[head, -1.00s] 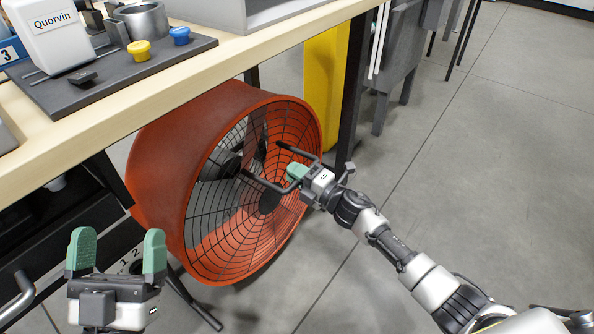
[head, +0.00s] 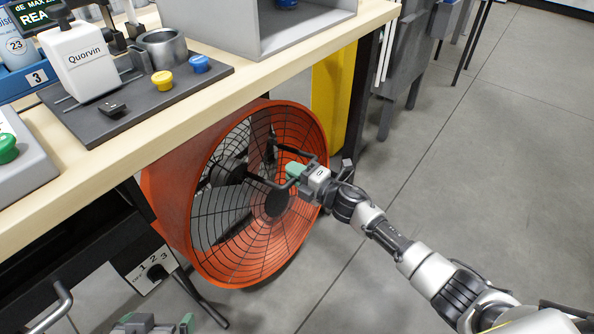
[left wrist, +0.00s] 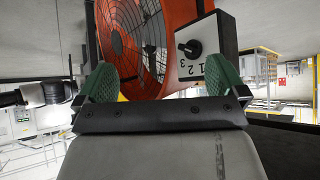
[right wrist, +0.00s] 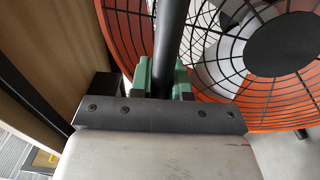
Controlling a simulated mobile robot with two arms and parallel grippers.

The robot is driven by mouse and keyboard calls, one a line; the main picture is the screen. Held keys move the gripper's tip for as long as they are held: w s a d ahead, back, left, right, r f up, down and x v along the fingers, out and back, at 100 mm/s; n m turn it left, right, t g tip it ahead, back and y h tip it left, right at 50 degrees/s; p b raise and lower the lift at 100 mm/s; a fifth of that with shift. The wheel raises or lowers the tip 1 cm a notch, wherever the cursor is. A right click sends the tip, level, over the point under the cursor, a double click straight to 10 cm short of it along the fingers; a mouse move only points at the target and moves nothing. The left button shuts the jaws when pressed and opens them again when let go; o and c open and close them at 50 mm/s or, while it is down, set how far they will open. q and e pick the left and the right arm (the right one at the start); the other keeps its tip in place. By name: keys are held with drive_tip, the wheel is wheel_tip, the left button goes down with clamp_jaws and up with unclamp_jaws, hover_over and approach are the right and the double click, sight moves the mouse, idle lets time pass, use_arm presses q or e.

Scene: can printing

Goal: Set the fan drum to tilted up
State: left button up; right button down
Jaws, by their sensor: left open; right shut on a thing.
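The fan drum (head: 172,205) is a large orange cylinder with a black wire grille, below the workbench; its grille side faces the open floor. A black bar handle (head: 268,182) stands out from its front. My right gripper (head: 296,171) is shut on this handle; the right wrist view shows the bar (right wrist: 172,40) between the green fingers (right wrist: 162,80). My left gripper (head: 157,322) is open and empty, at the bottom edge of the head view. In the left wrist view the drum (left wrist: 176,20) lies beyond its open fingers (left wrist: 112,84).
A white dial panel (head: 150,262) marked 1, 2, 3 sits left of the drum, by its black stand leg (head: 200,300). The wooden workbench (head: 225,85) overhangs the drum. A yellow panel (head: 330,95) stands behind it. The grey floor on the right is clear.

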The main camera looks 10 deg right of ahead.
use_arm(q)
drive_tip(key=s+a+f+g+y+p, duration=0.1)
drive_tip(key=s+a+g+p, duration=0.1)
drive_tip(key=s+g, duration=0.3)
drive_tip(key=shift+s+a+f, duration=0.2)
drive_tip(key=shift+s, duration=0.8)
use_arm(e)
drive_tip(key=w+r, duration=0.1)
drive_tip(key=w+a+r, duration=0.1)
drive_tip(key=shift+w+a+r, duration=0.15)
drive_tip(key=shift+w, duration=0.2)
drive_tip(key=c, duration=1.4)
unclamp_jaws()
drive_tip(key=o, duration=0.3)
drive_tip(key=shift+w+f, duration=0.15)
drive_tip(key=shift+f, duration=0.05)
use_arm(q)
drive_tip(key=shift+w+d, duration=0.1)
drive_tip(key=shift+w, duration=0.1)
use_arm(e)
drive_tip(key=shift+r, duration=0.1)
drive_tip(key=shift+s, duration=0.2)
